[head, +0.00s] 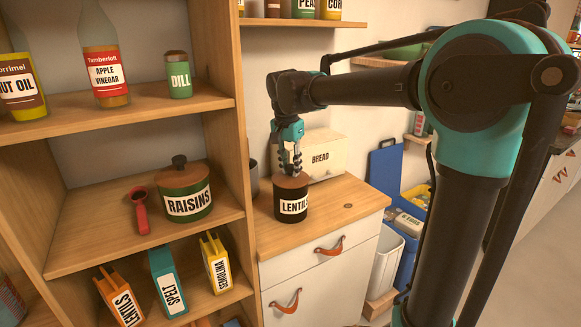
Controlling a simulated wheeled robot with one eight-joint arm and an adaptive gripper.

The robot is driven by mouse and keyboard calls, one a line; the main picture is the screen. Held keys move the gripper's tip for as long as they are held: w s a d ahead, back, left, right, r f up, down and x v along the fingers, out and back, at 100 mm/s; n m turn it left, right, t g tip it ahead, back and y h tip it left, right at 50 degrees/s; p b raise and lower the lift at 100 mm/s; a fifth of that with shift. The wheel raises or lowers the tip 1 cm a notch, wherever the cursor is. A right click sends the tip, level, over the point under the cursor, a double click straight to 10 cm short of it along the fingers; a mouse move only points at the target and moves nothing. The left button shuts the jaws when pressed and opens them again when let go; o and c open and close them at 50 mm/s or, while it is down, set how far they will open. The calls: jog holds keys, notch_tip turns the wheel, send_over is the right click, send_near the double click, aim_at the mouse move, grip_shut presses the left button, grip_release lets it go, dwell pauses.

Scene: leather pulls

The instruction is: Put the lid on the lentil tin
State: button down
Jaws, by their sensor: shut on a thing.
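The lentil tin (291,208) is a dark round tin with a white "LENTILS" label. It stands on the wooden top of a small drawer cabinet. A brown wooden lid (291,181) is at the tin's mouth; from here I cannot tell whether it is fully seated or slightly above the rim. My gripper (291,169) points down from above and is shut on the lid at its top. The fingertips hide the middle of the lid and any knob there.
A bread box (321,155) stands close behind the tin. A wooden shelf unit (239,130) rises at left, holding a raisins pot (184,196) and a red scoop (139,210). The cabinet top (345,194) is clear to the right. Blue and white bins (388,255) stand beyond.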

jog(key=c, duration=1.1)
grip_release()
jog(key=shift+c, duration=0.2)
jog(key=shift+r, duration=3.5)
jog(key=shift+s, duration=0.15)
